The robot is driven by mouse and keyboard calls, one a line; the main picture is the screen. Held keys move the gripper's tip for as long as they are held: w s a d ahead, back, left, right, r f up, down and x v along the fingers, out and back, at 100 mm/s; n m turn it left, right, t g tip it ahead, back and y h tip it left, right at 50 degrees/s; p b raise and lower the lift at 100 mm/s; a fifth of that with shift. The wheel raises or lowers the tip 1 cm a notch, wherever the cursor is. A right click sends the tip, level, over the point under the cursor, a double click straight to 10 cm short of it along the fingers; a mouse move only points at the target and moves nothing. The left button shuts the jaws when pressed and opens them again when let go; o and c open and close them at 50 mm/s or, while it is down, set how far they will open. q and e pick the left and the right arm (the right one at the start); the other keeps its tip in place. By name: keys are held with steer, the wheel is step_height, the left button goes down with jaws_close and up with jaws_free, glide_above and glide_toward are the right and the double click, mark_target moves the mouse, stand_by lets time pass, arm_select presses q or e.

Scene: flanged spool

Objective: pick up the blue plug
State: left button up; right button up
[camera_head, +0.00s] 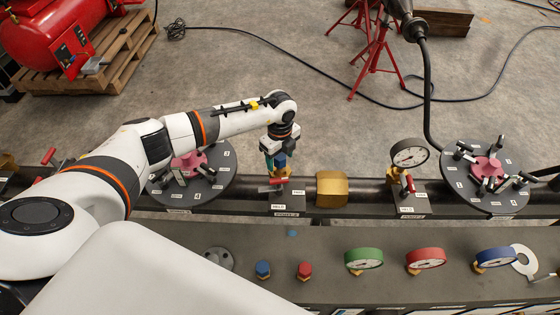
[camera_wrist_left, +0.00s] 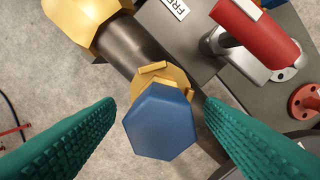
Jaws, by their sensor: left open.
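A blue hexagonal plug (camera_wrist_left: 160,122) with a brass-coloured base sits on the dark pipe, between the two green fingers of my left gripper (camera_wrist_left: 159,104). The fingers are open, with a gap on each side of the plug, and I see no contact. In the head view my left gripper (camera_head: 274,161) points down over the pipe, and the blue plug (camera_head: 281,161) shows partly beside its fingers. A second blue plug (camera_head: 263,269) stands on the front bench beside a red plug (camera_head: 305,271). My right gripper is not in view.
A red-handled valve (camera_wrist_left: 258,38) is close to the plug. A brass hex block (camera_head: 332,189) sits on the pipe to the right. Flanged discs stand at left and right (camera_head: 486,177). Gauges (camera_head: 364,258) line the front bench (camera_head: 350,290).

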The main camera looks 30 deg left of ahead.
mark_target(280, 155)
arm_select(q)
steer(key=shift+c, duration=1.1)
steer(key=c, duration=1)
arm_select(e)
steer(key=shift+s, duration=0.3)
